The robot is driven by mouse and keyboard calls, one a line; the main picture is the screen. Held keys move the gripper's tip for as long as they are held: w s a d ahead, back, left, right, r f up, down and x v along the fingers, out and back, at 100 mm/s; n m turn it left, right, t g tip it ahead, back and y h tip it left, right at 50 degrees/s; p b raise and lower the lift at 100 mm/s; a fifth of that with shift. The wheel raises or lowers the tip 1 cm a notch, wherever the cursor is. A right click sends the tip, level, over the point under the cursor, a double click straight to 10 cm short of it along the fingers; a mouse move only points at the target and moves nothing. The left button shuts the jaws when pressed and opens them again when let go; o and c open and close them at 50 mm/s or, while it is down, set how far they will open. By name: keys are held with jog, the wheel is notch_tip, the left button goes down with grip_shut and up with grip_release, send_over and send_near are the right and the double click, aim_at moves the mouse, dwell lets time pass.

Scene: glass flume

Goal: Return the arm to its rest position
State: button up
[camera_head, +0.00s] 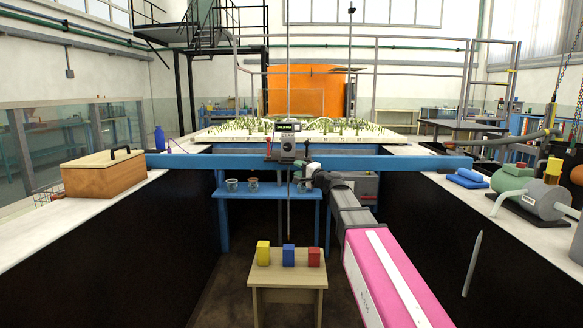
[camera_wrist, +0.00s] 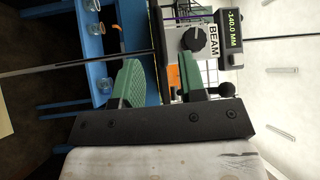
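My gripper (camera_head: 304,171) is at the end of my outstretched arm, just below and in front of the gauge carriage on the blue beam. In the wrist view its two green-padded fingers (camera_wrist: 162,76) stand apart, with nothing visibly held between them. The gauge carriage (camera_head: 287,147) has a dark knob and a display; in the wrist view the display (camera_wrist: 231,21) reads -140.0 MM, beside a BEAM label. A thin dark rod (camera_head: 289,215) runs down below the carriage. Whether the fingers touch the carriage or rod cannot be told.
The blue beam (camera_head: 210,161) spans the flume between two pale ledges. A wooden box (camera_head: 103,175) sits on the left ledge, a grey pump (camera_head: 547,200) on the right. Below, a small table (camera_head: 287,275) bears yellow, blue and red blocks. Jars (camera_head: 232,185) stand behind on a blue bench.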

jog(key=v, duration=0.3)
jog(key=s+d+f+n+g+h, duration=0.15)
jog(key=s+f, duration=0.25)
jog(key=f, duration=0.4)
jog(key=s+d+f+n+g+h, duration=0.1)
jog(key=s+f+n+g+h, duration=0.2)
jog(key=f, duration=0.6)
jog(key=s+d+f+g+h, duration=0.1)
jog(key=s+f+g, duration=0.2)
jog(key=s+f, duration=0.35)
jog(key=s+d+f+n+g+h, duration=0.1)
jog(key=s+d+f+g+h, duration=0.2)
jog(key=s+d+f, duration=0.4)
jog(key=s+d+f+n+g+h, duration=0.2)
jog(key=s+d+f+h, duration=0.3)
jog(key=f, duration=0.7)
jog(key=s+d+g, duration=0.1)
jog(key=s+d, duration=0.1)
jog(key=s, duration=0.2)
jog(key=shift+f, duration=0.3)
